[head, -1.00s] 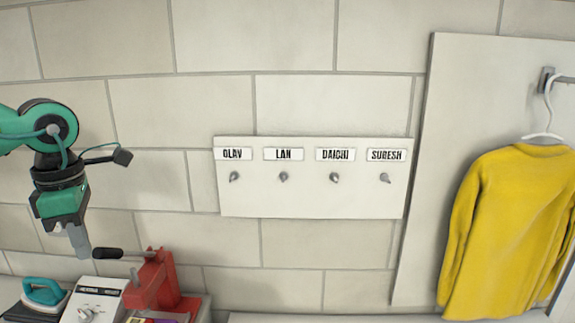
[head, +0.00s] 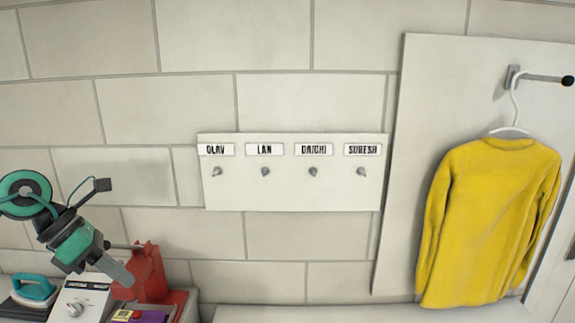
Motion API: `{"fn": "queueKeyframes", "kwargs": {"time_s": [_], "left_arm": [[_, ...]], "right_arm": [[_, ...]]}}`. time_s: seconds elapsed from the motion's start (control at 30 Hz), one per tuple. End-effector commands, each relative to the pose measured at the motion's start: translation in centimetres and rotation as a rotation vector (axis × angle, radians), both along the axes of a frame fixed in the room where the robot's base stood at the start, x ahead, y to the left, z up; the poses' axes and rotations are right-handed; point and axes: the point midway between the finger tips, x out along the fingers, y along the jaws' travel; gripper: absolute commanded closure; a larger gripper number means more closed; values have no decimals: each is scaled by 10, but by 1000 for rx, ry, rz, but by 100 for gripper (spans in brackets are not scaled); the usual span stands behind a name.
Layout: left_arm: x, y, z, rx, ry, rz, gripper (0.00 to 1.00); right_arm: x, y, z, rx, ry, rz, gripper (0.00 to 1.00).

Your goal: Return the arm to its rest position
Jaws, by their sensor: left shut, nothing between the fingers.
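My left arm comes in from the left edge in the head view. Its left gripper (head: 119,274) is shut and empty, tilted down and to the right. Its fingertips show in front of a red object (head: 150,273) on the surface at lower left; I cannot tell whether they touch it. My right gripper is not in view.
A white name board (head: 290,190) with several hooks hangs on the block wall. A yellow shirt (head: 488,220) hangs on a hanger at right. A teal iron (head: 33,290), a white box with a knob (head: 82,303) and a purple item (head: 153,316) are at lower left.

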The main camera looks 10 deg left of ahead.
Motion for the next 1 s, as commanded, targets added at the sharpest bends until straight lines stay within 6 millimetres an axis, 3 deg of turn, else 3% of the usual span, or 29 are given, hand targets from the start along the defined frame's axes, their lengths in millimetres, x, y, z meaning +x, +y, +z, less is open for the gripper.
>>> {"fn": "queueKeyframes", "kwargs": {"time_s": [0.2, 0.37, 0.67, 0.87, 1.0], "left_arm": [[18, -29, -26, -444, -37, 229, 100], [33, -34, -37, -753, -38, 453, 100], [51, -10, -76, -1250, 32, 975, 100], [45, 15, -129, -1499, 133, 1385, 100], [27, 25, -177, -1618, 235, 1697, 100]], "right_arm": [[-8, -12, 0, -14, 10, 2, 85], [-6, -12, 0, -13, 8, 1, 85], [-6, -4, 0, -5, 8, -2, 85], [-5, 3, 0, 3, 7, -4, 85], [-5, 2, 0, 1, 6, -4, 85]]}}
